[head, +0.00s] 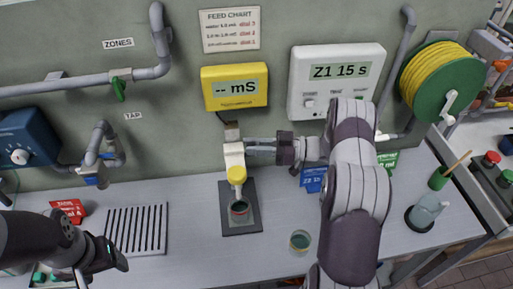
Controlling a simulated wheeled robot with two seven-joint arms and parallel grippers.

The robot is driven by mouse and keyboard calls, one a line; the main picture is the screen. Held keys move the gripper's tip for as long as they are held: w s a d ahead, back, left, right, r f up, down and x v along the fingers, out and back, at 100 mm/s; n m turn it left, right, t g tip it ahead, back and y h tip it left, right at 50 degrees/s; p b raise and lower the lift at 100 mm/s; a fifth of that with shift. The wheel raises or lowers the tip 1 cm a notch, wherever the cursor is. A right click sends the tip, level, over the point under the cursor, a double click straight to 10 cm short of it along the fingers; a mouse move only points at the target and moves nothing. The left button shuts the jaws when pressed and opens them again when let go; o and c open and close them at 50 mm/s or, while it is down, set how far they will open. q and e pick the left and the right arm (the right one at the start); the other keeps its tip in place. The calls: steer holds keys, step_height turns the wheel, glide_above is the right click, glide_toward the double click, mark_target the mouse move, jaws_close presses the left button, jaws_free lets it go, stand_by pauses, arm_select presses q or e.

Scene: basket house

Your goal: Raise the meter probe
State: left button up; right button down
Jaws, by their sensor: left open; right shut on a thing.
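The meter probe (236,176) is a pale upright piece with a yellow lower part, below the yellow meter (234,87), whose display reads "-- mS". My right gripper (246,148) reaches in from the right and is shut on the probe's upper part. My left gripper (112,262) is open and empty at the lower left, well away from the probe.
A second small glass (300,240) stands on the grey bench to the right. A slotted drain plate (137,230) and a red card (68,211) lie left. A bottle (427,210) stands far right. A white timer (335,82) and pipes are on the wall.

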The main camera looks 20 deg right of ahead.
steer(key=shift+w+d+r, duration=0.1)
steer(key=shift+r, duration=0.3)
steer(key=c, duration=1.2)
jaws_free()
steer(key=b+v, duration=0.5)
steer(key=v, duration=0.7)
steer(key=shift+s+d, duration=0.3)
